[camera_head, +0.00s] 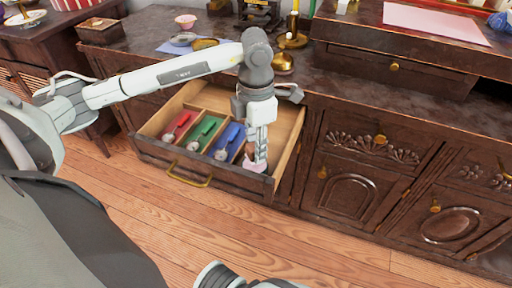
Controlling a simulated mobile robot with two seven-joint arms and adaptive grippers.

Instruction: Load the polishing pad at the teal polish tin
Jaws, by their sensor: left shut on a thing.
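My left gripper (256,160) points down into the right end of an open drawer (225,176). Its fingers are shut on a small pinkish thing (256,167), which looks like the polishing pad; the fingers partly hide it. I cannot tell whether it touches the drawer floor. I cannot clearly make out the teal polish tin.
The drawer's dividers separate a red item (177,128), a green item (204,132) and a blue item (229,140).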

